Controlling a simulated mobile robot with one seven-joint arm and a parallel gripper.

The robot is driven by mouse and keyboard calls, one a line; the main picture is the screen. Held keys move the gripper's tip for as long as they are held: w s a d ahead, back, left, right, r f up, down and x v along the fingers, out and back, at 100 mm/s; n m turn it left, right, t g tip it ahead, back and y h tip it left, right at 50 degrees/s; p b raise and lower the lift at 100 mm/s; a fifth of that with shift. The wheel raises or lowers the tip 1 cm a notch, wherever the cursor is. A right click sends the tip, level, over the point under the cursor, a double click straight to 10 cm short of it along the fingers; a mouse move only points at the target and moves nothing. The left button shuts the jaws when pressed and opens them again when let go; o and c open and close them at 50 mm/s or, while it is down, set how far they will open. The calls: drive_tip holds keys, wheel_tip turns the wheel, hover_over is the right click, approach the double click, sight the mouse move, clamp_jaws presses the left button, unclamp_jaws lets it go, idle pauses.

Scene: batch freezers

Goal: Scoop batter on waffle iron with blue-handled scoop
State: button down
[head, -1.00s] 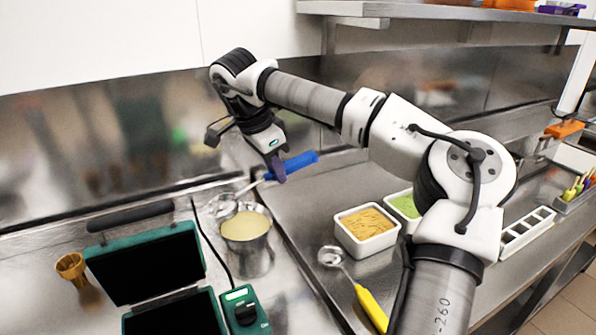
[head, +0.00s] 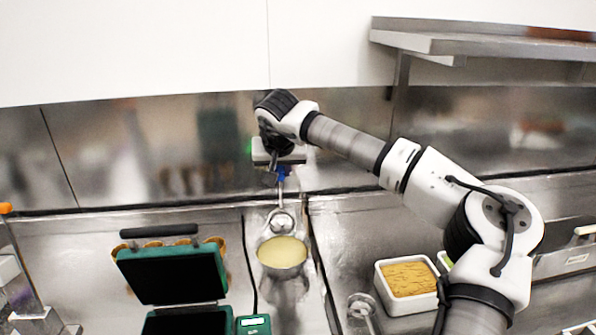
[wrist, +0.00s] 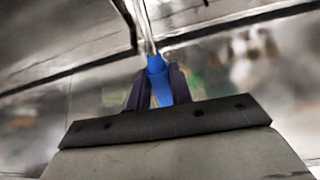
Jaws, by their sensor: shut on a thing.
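My gripper (head: 280,172) is shut on the blue handle of the blue-handled scoop (head: 282,173), behind the batter bowl. The blue handle (wrist: 158,80) shows between the fingers in the wrist view, with the metal shaft running up out of frame. In the head view the scoop's metal bowl (head: 281,221) hangs low, just behind the rim of the batter container; I cannot tell if they touch. The metal container of pale yellow batter (head: 283,252) stands on the counter. The green waffle iron (head: 172,268) is at the left front with its lid open; its lower plate is partly cut off.
A white tub of tan food (head: 408,281) stands at the right, with another scoop (head: 361,303) left of it. Waffle cones (head: 152,243) show behind the iron's lid. A black cable runs between iron and batter. A steel shelf (head: 480,42) is at upper right.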

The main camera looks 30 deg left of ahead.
sight(278, 181)
drive_tip(key=shift+a+n, duration=0.4)
drive_tip(key=shift+f+y+b, duration=0.3)
drive_tip(key=shift+f, duration=0.05)
drive_tip(key=shift+g+h, duration=0.4)
drive_tip(key=shift+g, duration=0.2)
drive_tip(key=f+b, duration=0.1)
drive_tip(key=f, duration=0.1)
drive_tip(key=s+f+b, duration=0.1)
drive_tip(key=f, duration=0.2)
drive_tip(key=d+f+b, duration=0.1)
drive_tip(key=f, duration=0.2)
drive_tip(key=shift+s+b, duration=0.2)
drive_tip(key=shift+b, duration=0.2)
drive_tip(key=shift+w+a+r+p, duration=0.15)
drive_tip(key=shift+r+p, duration=0.8)
drive_tip(key=shift+r, duration=0.15)
drive_tip(key=shift+w+a+r+p, duration=0.1)
drive_tip(key=shift+w+r+p, duration=0.05)
drive_tip(key=shift+r+p, duration=0.85)
drive_tip(key=shift+w+a+g+h+p, duration=0.2)
drive_tip(key=shift+w+g+h+p, duration=0.15)
drive_tip(key=shift+p, duration=0.8)
